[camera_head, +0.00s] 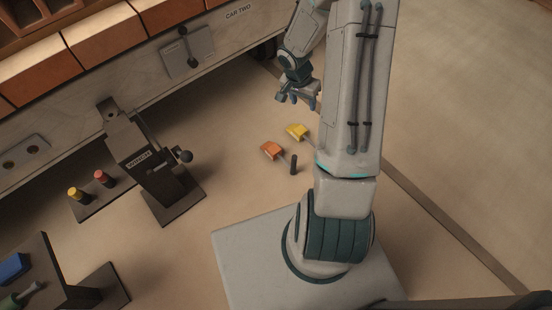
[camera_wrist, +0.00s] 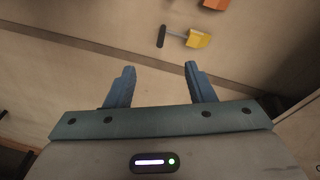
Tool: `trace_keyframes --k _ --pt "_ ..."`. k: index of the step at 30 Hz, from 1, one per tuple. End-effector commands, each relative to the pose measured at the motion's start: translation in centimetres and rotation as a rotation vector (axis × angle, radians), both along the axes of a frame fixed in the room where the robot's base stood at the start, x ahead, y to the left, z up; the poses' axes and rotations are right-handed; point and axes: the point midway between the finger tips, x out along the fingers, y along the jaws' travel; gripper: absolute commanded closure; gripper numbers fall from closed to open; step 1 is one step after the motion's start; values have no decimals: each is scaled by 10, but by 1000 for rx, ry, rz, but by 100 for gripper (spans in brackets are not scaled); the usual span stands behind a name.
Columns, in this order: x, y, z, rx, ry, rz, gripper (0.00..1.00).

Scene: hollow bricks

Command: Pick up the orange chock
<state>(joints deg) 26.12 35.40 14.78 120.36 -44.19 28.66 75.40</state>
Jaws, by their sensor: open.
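The orange chock (camera_head: 272,150) lies on the floor left of my arm, with a dark-tipped handle (camera_head: 293,164) beside it. It also shows, cut off by the top edge, in the wrist view (camera_wrist: 216,4). A yellow chock (camera_head: 298,131) lies just behind and to the right of it. In the wrist view the yellow chock (camera_wrist: 198,39) has a grey rod with a dark grip. My gripper (camera_head: 298,99) is above and beyond the chocks, apart from both. In the wrist view its two blue-grey fingers (camera_wrist: 160,75) are spread with nothing between them.
A car side labelled CAR TWO (camera_head: 238,12) carries bricks (camera_head: 103,35) at the back left. A winch stand (camera_head: 145,160) and a plate with a yellow and a red knob (camera_head: 101,177) stand left. A dark table (camera_head: 50,265) is at lower left. Floor around the chocks is clear.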

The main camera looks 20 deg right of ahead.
Motion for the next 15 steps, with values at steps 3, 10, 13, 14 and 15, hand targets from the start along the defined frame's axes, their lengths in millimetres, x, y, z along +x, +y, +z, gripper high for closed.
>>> trace_keyframes --k 3,10,13,14,15 --pt "3 -6 -94 56 0 -101 51" --pt "4 -4 -206 155 -15 -271 51" --pt "3 -2 -232 183 -20 -317 51" --pt "2 -2 -237 188 -21 -327 51" --pt "2 -1 -242 194 -22 -338 51"
